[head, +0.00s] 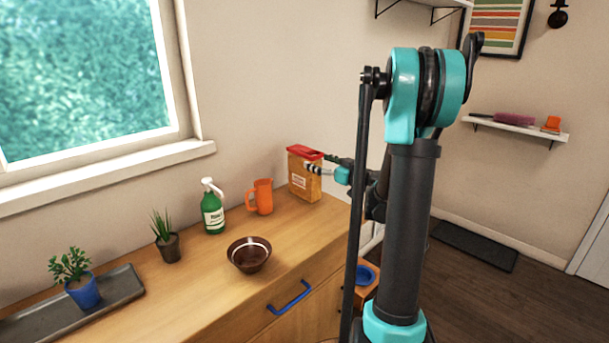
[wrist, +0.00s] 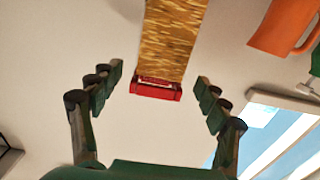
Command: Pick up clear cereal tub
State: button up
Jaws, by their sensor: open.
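The clear cereal tub (head: 304,178), full of brown cereal and topped with a red lid, stands upright on the wooden counter near its far right end. In the wrist view the tub (wrist: 172,40) appears upside down, its red lid nearest to me. My gripper (head: 313,169) is at the tub's upper right part in the head view. In the wrist view my gripper (wrist: 158,85) is open, one finger on each side of the lid end, with a gap on both sides. I cannot tell how far the fingertips reach along the tub.
An orange mug (head: 262,196) stands just left of the tub; it also shows in the wrist view (wrist: 285,25). A green spray bottle (head: 212,208), a brown bowl (head: 249,255) and potted plants (head: 168,240) are farther left. The wall is close behind.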

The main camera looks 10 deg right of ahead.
aim_at(305, 155)
jog(key=shift+x, duration=3.85)
jog(key=shift+d, duration=0.1)
jog(key=shift+c, duration=0.6)
grip_shut()
